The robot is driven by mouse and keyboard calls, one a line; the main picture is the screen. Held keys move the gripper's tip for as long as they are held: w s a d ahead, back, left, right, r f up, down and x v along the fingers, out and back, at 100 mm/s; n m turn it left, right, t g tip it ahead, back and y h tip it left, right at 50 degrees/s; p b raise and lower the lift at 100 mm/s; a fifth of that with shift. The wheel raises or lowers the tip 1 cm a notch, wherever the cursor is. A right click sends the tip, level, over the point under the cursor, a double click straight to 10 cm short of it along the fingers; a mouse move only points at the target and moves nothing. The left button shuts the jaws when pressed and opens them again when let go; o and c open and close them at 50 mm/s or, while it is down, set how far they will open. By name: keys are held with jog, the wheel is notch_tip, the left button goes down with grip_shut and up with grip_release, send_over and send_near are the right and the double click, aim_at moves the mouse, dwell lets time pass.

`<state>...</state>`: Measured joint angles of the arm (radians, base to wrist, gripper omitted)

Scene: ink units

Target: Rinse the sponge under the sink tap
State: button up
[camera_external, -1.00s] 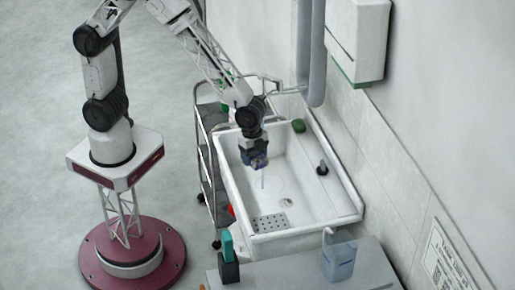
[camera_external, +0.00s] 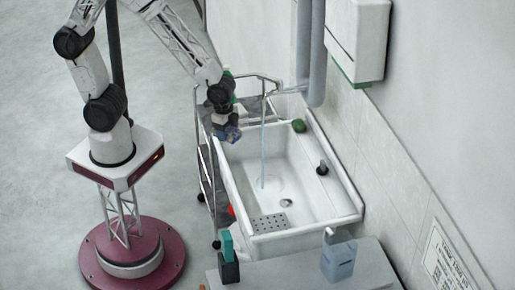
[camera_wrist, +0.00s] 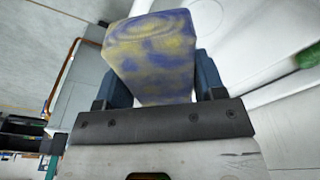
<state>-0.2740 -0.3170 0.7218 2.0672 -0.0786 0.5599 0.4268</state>
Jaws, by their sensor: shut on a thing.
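My gripper (camera_external: 228,132) is over the left rim of the white sink (camera_external: 315,211), toward its far end. It is shut on the sponge (camera_wrist: 152,52), a block mottled blue and yellow, which fills the space between the two blue fingers in the wrist view. In the external view the sponge (camera_external: 233,134) shows small and dark blue. The tap (camera_external: 291,90) reaches out from the wall, and a thin stream of water (camera_external: 263,140) falls from it into the basin. The sponge is to the left of the stream, apart from it.
A green object (camera_external: 298,125) and a dark knob (camera_external: 322,168) sit on the sink's right ledge. A perforated plate (camera_external: 270,223) is at the near end. A wire cart (camera_external: 203,165) stands left of the sink. A clear bluish container (camera_external: 339,260) stands on the front counter (camera_external: 290,275).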

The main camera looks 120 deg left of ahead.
jog(key=shift+n, duration=0.6)
jog(key=shift+s+a+f, duration=0.1)
jog(key=shift+s+a, duration=0.1)
jog(key=shift+s, duration=0.6)
jog(key=shift+s+a, duration=0.2)
jog(key=shift+s, duration=0.6)
jog(key=shift+s+a+f, duration=0.1)
jog(key=shift+s+a, duration=0.1)
jog(key=shift+s, duration=0.6)
jog(key=shift+w, duration=0.2)
jog(key=w+a+f, duration=0.1)
jog(key=w+a, duration=0.1)
jog(key=w, duration=0.4)
jog(key=w+a+f, duration=0.1)
jog(key=w, duration=0.6)
jog(key=shift+a+f, duration=0.35)
jog(key=shift+a, duration=0.05)
jog(key=shift+w+d, duration=0.2)
jog(key=shift+d, duration=0.4)
jog(key=shift+s+a, duration=0.15)
jog(key=shift+a, duration=0.45)
jog(key=shift+s, duration=0.15)
jog(key=shift+s+d, duration=0.35)
jog(key=shift+s, duration=0.9)
jog(key=shift+s+d, duration=0.4)
jog(key=shift+s, duration=0.8)
jog(key=shift+s+d, duration=0.35)
jog(key=shift+s, duration=0.9)
